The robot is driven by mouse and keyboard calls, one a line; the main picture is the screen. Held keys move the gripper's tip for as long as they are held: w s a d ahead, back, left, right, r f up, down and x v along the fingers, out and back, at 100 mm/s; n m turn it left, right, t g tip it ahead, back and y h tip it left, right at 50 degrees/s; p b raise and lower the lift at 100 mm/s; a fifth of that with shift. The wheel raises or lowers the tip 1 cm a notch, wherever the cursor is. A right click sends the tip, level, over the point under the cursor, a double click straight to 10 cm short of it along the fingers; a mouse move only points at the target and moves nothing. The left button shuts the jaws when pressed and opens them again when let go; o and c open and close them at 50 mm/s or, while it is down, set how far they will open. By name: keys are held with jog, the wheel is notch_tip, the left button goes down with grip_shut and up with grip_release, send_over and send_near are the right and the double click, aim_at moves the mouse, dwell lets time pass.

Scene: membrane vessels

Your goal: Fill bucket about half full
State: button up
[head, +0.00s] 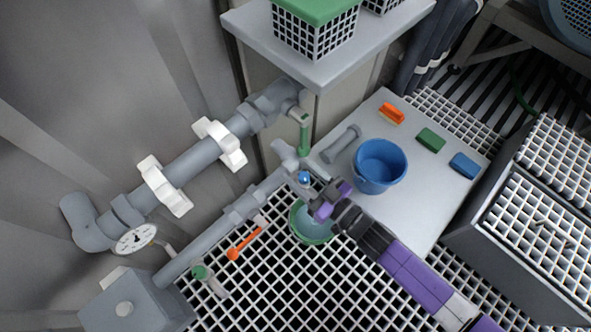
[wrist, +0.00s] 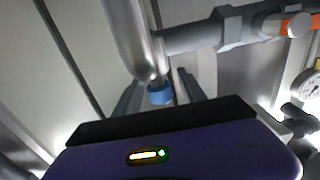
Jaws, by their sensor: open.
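A blue bucket (head: 393,181) stands upright on the grey platform, and its visible inside looks empty. A green-rimmed round container (head: 313,240) sits lower on the grating, partly hidden by my gripper; its inside looks pale blue-grey, and I cannot tell how much liquid it holds. A small blue knob (head: 304,177) on the grey pipework is above and left of that container. My gripper (head: 312,190) is open at the knob. In the wrist view the blue knob (wrist: 160,94) shows between my two fingers (wrist: 160,100), with gaps at its sides.
Orange (head: 391,114), green (head: 431,140) and blue (head: 464,165) blocks lie on the platform (head: 408,215). A grey pipe with white flanges (head: 164,187) and a gauge (head: 135,239) runs along the left. An orange-handled tool (head: 240,246) and a green-capped bottle (head: 210,281) are on the grating.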

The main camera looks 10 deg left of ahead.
jog(key=shift+w+a, duration=0.4)
jog(key=shift+a, duration=0.15)
jog(key=shift+c, duration=0.4)
grip_shut()
